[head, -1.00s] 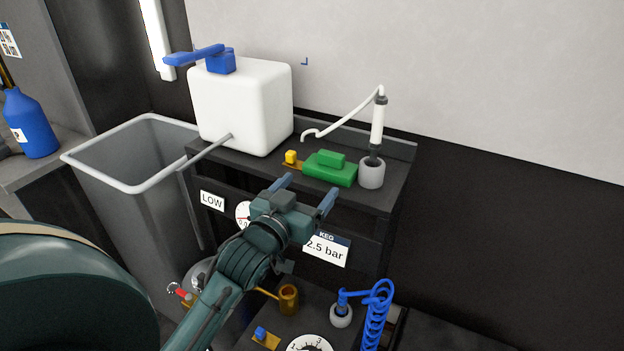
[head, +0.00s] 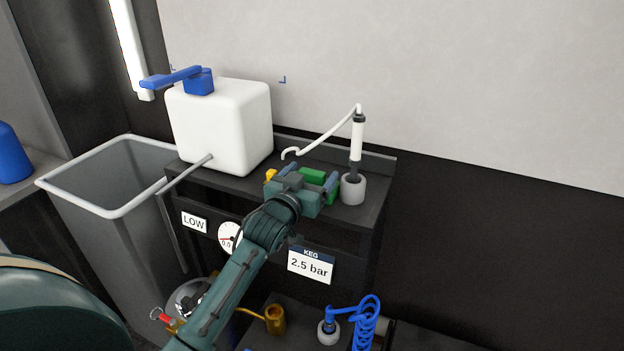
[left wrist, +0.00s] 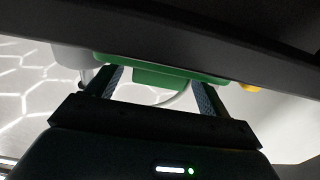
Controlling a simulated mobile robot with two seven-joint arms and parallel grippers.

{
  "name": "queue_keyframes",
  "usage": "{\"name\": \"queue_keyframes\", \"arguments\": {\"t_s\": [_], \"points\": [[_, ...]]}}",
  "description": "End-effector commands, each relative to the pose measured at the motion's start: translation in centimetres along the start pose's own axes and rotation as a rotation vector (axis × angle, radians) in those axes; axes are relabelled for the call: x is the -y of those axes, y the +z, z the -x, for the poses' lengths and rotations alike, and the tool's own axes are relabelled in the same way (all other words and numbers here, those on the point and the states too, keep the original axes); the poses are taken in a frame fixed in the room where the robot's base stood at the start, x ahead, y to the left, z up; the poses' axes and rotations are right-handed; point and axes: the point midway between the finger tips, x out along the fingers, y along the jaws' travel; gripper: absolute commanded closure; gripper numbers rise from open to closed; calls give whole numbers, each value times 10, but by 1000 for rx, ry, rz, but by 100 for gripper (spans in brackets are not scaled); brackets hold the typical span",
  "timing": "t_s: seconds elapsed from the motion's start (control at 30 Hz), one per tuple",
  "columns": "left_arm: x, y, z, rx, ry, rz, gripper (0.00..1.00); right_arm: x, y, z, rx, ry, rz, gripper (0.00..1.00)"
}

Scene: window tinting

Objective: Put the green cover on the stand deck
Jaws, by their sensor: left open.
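The green cover (head: 313,174), a low block with a raised grip, rests on the dark top of the black stand (head: 372,208). My left gripper (head: 312,176) is open, with its two blue-grey fingers on either side of the cover's raised part; its body hides much of the cover in the head view. In the left wrist view the green cover (left wrist: 160,76) lies between the fingers of my left gripper (left wrist: 160,88), with gaps visible on both sides. My right gripper is not in view.
A white box-shaped tank (head: 222,128) with a blue lever stands left of the cover. A grey cup (head: 353,190) holding a white wand stands close on its right. A yellow piece (head: 270,174) is beside the left finger. A grey bin (head: 110,200) is at left.

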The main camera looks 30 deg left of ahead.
Motion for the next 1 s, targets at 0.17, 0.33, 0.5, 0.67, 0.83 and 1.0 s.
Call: {"name": "queue_keyframes", "arguments": {"t_s": [0.17,0.33,0.5,0.67,0.83,1.0], "points": [[-1,1,-10,1,1,1,20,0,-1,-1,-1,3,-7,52],[-1,1,-10,1,1,1,20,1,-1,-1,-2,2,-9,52],[-1,1,-10,1,1,1,33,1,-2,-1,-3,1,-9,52],[-1,1,-10,1,1,1,46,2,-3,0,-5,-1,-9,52],[-1,1,-10,1,1,1,60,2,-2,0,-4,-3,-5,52],[-1,1,-10,0,1,1,73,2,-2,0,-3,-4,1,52]]}}
